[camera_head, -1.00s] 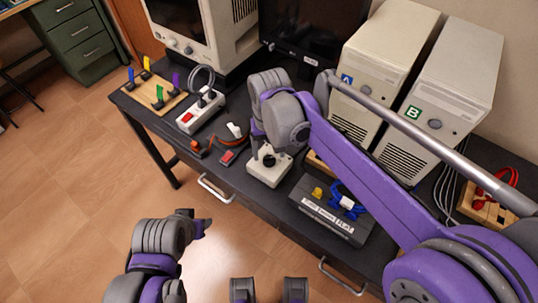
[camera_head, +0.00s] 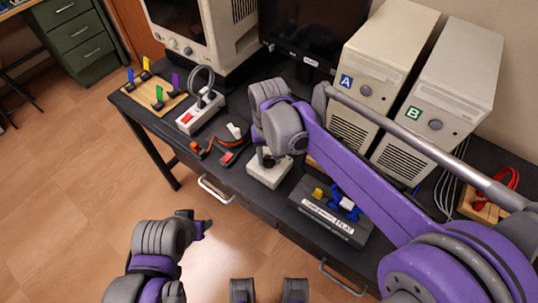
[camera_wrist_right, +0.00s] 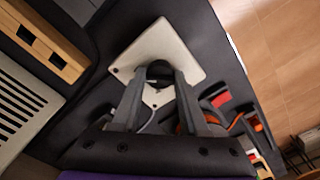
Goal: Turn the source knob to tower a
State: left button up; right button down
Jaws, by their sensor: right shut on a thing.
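A white switch box (camera_head: 262,176) stands on the dark desk. Its black round knob (camera_wrist_right: 159,70) shows between my fingertips in the right wrist view. My right gripper (camera_wrist_right: 160,76) points down over the box, its two fingers shut on the knob's sides. In the head view the right gripper (camera_head: 270,160) partly covers the box and knob. Any pointer mark on the knob is hidden. Tower A (camera_head: 385,65), with a blue A label, and tower B (camera_head: 445,95), with a green B label, stand behind. My left gripper (camera_head: 198,228) hangs over the floor; its fingers are unclear.
A dark grey device (camera_head: 325,222) with blue and yellow parts stands right of the box. A power strip (camera_head: 200,112), an orange cable (camera_head: 228,147) and a wooden board with coloured pegs (camera_head: 150,100) lie left. Monitors and towers close off the back.

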jog(key=shift+n, duration=0.3)
jog(key=n, duration=0.3)
jog(key=shift+n, duration=0.3)
jog(key=n, duration=0.4)
jog(key=shift+p, duration=0.3)
jog(key=n, duration=0.9)
jog(key=shift+n, duration=0.3)
jog(key=shift+c, duration=2.2)
grip_release()
